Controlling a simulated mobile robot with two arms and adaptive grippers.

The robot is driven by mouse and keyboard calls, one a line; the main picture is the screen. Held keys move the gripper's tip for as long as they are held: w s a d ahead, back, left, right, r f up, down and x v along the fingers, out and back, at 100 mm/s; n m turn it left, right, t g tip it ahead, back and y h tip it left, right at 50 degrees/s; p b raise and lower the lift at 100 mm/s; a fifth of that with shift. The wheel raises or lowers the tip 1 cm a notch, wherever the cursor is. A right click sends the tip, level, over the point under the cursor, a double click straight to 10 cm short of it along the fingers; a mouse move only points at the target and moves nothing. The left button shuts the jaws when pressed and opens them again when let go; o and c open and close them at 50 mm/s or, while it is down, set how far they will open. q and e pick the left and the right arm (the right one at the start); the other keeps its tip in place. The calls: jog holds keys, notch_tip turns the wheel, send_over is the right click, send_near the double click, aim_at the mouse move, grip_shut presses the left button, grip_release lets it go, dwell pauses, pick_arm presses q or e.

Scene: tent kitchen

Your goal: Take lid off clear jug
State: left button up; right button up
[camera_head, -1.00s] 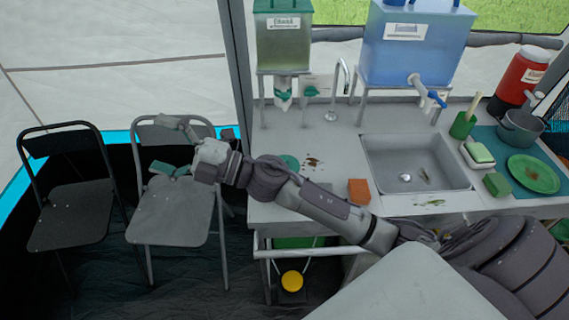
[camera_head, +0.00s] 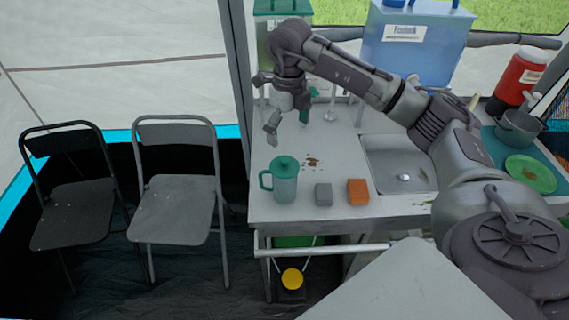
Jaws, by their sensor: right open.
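The clear jug (camera_head: 286,188) stands upright on the counter near its front left corner. Its green lid (camera_head: 285,165) sits on top, and its green handle is on the left side. My right gripper (camera_head: 288,124) is open and empty, pointing down above and behind the jug, apart from the lid. My left gripper is not in view.
A grey block (camera_head: 323,194) and an orange block (camera_head: 358,192) lie right of the jug. A brown spill (camera_head: 312,162) is behind them. The sink (camera_head: 380,165), the blue water tank (camera_head: 430,60) and a green plate (camera_head: 531,173) are further right. Two folding chairs (camera_head: 172,205) stand left.

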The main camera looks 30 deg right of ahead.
jog(key=p, duration=0.1)
send_over(285, 160)
jog(key=f, duration=0.5)
jog(key=shift+s+d, duration=0.2)
jog(key=shift+d, duration=0.1)
jog(key=f+p, duration=0.1)
jog(key=f, duration=0.2)
jog(key=f+p, duration=0.1)
jog(key=f, duration=0.1)
jog(key=shift+w+a+p, duration=0.3)
jog(key=shift+p, duration=0.05)
jog(key=shift+f, duration=0.25)
jog(key=c, duration=0.9)
jog(key=shift+s, duration=0.15)
jog(key=c, duration=0.8)
jog(key=shift+c, duration=0.5)
